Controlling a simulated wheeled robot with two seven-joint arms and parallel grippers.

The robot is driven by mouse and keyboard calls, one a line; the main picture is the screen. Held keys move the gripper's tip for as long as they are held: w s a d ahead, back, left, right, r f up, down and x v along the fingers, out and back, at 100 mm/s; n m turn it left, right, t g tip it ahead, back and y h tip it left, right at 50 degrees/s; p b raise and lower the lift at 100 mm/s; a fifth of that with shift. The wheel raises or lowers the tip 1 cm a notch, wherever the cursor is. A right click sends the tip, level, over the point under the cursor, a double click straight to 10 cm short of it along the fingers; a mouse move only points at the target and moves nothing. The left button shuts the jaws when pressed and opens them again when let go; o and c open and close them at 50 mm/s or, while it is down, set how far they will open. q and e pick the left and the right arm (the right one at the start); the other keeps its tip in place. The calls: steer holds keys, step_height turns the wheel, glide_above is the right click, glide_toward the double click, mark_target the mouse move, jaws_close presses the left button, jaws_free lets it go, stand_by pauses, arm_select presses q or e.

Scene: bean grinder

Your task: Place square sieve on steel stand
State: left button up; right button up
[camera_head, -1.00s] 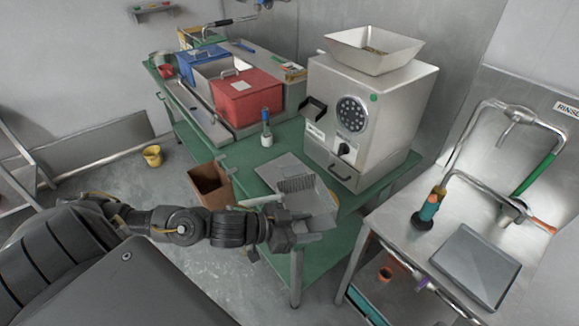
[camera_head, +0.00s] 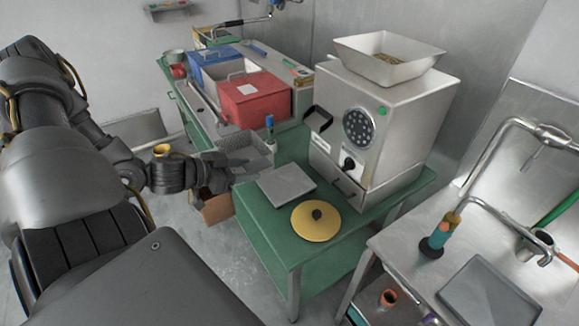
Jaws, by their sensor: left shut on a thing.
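The square sieve (camera_head: 252,147), a grey mesh tray with raised sides, is near the left edge of the green table. My left gripper (camera_head: 222,178) is shut on the sieve at its near side, and the fingertips are partly hard to make out. The sieve looks held above the table edge, but its exact height is unclear. A flat grey steel plate (camera_head: 287,184) lies on the table just right of the gripper; I cannot tell if it is the steel stand. My right gripper is not in view.
A yellow round lid (camera_head: 315,228) lies near the table's front. The grinder (camera_head: 345,172) stands at the right, a small bottle (camera_head: 269,125) behind the sieve. Red (camera_head: 255,100) and blue (camera_head: 208,68) bins are at the back. A brown bin (camera_head: 217,208) is below the gripper.

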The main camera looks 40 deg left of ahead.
arm_select(q)
steer(key=w+d+f+b, duration=0.6)
steer(key=w+f+b, duration=0.4)
steer(key=w+f, duration=0.1)
steer(key=shift+w+d+f, duration=0.15)
steer(key=shift+w+f, duration=0.2)
steer(key=shift+f, duration=0.45)
steer(key=o, duration=1.2)
steer(key=shift+f, duration=0.1)
steer(key=shift+s, duration=0.1)
